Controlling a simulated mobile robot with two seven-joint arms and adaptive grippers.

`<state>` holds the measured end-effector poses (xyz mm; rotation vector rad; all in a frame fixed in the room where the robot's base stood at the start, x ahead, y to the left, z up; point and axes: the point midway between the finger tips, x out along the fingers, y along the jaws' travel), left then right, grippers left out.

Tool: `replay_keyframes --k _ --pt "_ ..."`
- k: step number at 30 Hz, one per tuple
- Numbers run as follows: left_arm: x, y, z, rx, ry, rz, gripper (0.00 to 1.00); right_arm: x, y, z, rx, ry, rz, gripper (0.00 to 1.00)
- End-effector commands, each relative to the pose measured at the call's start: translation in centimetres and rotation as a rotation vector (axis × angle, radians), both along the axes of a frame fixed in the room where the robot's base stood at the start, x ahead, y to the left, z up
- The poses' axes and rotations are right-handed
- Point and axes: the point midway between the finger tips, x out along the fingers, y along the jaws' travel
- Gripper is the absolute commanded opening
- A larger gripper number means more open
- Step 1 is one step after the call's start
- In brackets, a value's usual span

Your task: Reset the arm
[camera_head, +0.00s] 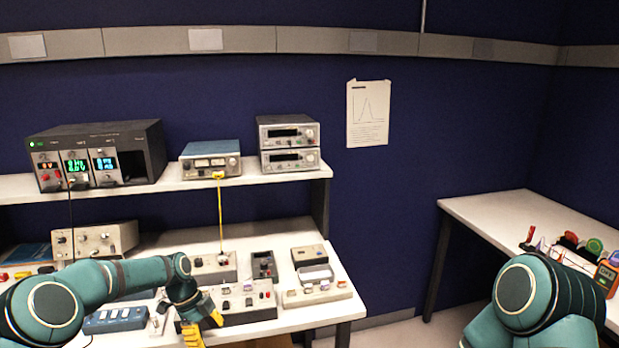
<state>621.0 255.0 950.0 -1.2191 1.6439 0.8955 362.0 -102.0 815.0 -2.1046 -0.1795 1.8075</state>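My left arm (120,280) is teal and comes in from the left, bent at the elbow, with its forearm hanging down over the front of the bench. My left gripper (203,327) has yellow fingers that show apart at the bench's front edge, beside a grey control box (245,303). I see nothing held between them. My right arm (545,298) shows only as its teal upper part at the bottom right; its gripper is out of view.
The white bench (335,309) holds several instrument boxes, with a blue box (115,319) near my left forearm. A shelf (205,188) above carries a power supply (97,155) and meters. A yellow cable (220,215) hangs down. A side table (490,208) stands right.

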Motion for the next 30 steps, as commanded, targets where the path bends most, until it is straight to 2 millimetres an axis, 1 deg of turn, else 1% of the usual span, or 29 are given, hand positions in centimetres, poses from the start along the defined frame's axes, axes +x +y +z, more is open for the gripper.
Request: replay_keyframes --k 1,2,3,5,6,8,9,11,13,16,18,21,25,27,30 --pt "-0.9 -2.2 -1.7 -0.001 0.022 0.077 0.6 0.0 0.0 -0.1 0.0 0.001 0.0 0.47" --pt "-1.4 -3.3 -2.7 -0.001 0.032 0.141 0.6 -0.1 0.0 -0.1 0.0 0.001 0.0 0.47" --pt "-2.2 -4.9 -4.0 -0.002 0.051 0.229 0.6 -0.1 0.0 -0.1 0.0 0.002 0.001 0.47" --pt "-3.7 -7.1 -5.8 -0.004 0.08 0.367 0.6 -0.1 0.0 -0.2 0.0 0.002 0.001 0.47" --pt "-4.8 -8.5 -7.0 -0.008 0.103 0.462 0.6 -0.1 0.0 -0.2 0.0 0.002 0.002 0.47" --pt "-6.6 -10.3 -8.5 -0.011 0.141 0.607 0.6 -0.1 0.0 -0.2 0.0 0.002 0.002 0.47" --pt "-8.0 -11.3 -9.5 -0.012 0.167 0.706 0.6 -0.1 0.0 -0.3 0.0 0.002 0.002 0.47" --pt "-10.1 -12.8 -10.8 -0.015 0.208 0.855 0.6 -0.1 0.0 -0.3 0.0 0.002 0.002 0.47" --pt "-12.9 -14.1 -12.1 -0.016 0.258 1.035 0.6 -0.1 0.0 -0.4 0.0 0.003 0.002 0.47" --pt "-16.9 -15.3 -13.4 -0.015 0.329 1.292 0.6 -0.2 0.0 -0.4 0.001 0.004 0.003 0.47" --pt "-19.6 -15.6 -13.9 -0.014 0.371 1.459 0.6 -0.2 0.0 -0.5 0.001 0.004 0.004 0.47" --pt "-22.7 -15.7 -14.2 -0.017 0.415 1.66 0.6 -0.2 0.0 -0.5 0.001 0.005 0.004 0.47" --pt "-25.3 -15.4 -14.2 -0.023 0.446 1.827 0.6 -0.2 0.0 -0.6 0.001 0.005 0.004 0.47" --pt "-25.9 -15.3 -14.1 -0.027 0.455 1.876 0.6 -0.2 0.0 -0.6 0.001 0.005 0.004 0.47" --pt "-26.2 -15.2 -14.1 -0.03 0.458 1.902 0.6 -0.2 0.0 -0.6 0.001 0.005 0.004 0.47"
